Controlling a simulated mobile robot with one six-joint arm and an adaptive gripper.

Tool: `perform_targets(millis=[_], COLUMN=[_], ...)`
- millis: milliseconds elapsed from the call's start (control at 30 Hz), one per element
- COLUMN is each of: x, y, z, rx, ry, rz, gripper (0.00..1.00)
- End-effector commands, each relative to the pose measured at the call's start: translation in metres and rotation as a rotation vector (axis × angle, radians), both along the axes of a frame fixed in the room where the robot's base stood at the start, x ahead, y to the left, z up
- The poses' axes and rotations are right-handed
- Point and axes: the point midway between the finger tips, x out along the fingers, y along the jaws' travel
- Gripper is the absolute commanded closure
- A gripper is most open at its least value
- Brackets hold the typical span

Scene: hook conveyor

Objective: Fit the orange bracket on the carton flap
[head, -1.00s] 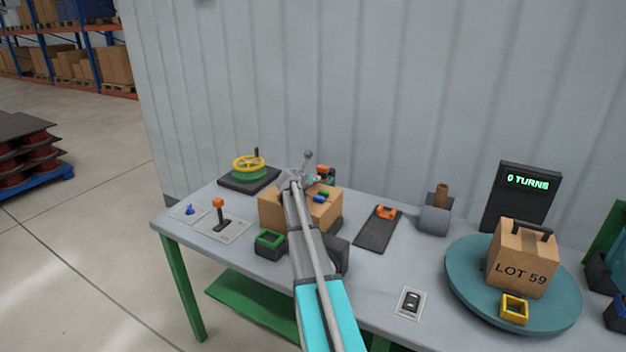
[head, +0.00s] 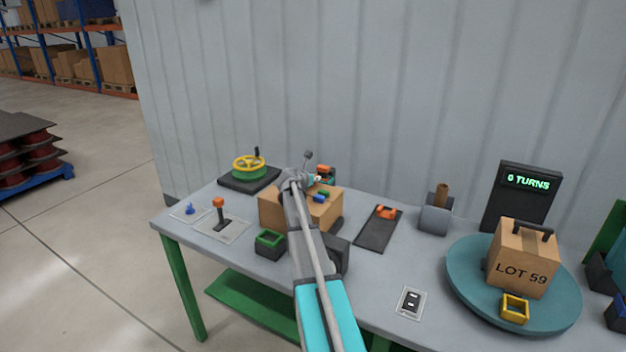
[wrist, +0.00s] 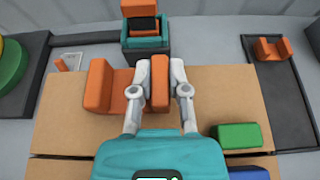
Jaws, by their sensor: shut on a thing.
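My gripper (wrist: 160,78) is shut on one upright wall of an orange bracket (wrist: 104,88), whose base and other wall extend to the left in the wrist view. The bracket is over the top of the brown carton (wrist: 225,88); I cannot tell whether it touches it. The carton also shows in the head view (head: 273,212), with my arm in front of it. I cannot make out the flap's edge for certain. Another orange bracket (wrist: 271,49) lies on a dark mat to the right, also seen in the head view (head: 386,212).
Green (wrist: 240,135) and blue (wrist: 248,172) blocks lie on the carton, right of my gripper. A teal holder with an orange part (wrist: 140,25) stands just behind the carton. A green-rimmed bin (head: 269,240) and an orange-topped lever (head: 220,212) are left of my arm.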

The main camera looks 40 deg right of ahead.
Motion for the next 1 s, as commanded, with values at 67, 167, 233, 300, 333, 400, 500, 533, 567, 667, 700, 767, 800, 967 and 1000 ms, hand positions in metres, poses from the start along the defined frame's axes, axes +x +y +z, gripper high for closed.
perform_targets(millis=[67, 167, 233, 300, 333, 400, 500, 533, 567, 667, 700, 767, 800, 967, 1000], x=[0.0001, 0.0001, 0.0002, 0.0002, 0.0003, 0.0003, 0.0003, 0.0003, 0.0003, 0.0003, 0.0003, 0.0003, 0.0004, 0.0004, 0.0004], y=[0.0001, 0.0, 0.0001, 0.0002, 0.0002, 0.0002, 0.0003, 0.0003, 0.0003, 0.0004, 0.0004, 0.0004, 0.0004, 0.0005, 0.0006], z=[-0.0004, -0.0018, -0.0029, -0.0039, -0.0041, -0.0043, -0.004, -0.004, -0.004, -0.0039, -0.0039, -0.004, -0.0042, -0.006, -0.0062], rx=[0.0, 0.0, 0.0, 0.0, 0.0, 0.0, 0.0, 0.0, 0.0, 0.0, 0.0, 0.0, 0.0, 0.0, 0.0], ry=[0.0, 0.0, 0.0, 0.0, 0.0, 0.0, 0.0, 0.0, 0.0, 0.0, 0.0, 0.0, 0.0, 0.0, 0.0], rz=[0.0, 0.0, 0.0, 0.0, 0.0, 0.0, 0.0, 0.0, 0.0, 0.0, 0.0, 0.001, 0.001, 0.001, 0.001], gripper=[1.0, 1.0, 1.0, 1.0, 1.0, 1.0, 1.0, 1.0, 1.0, 1.0, 1.0, 1.0, 1.0, 1.0, 1.0])
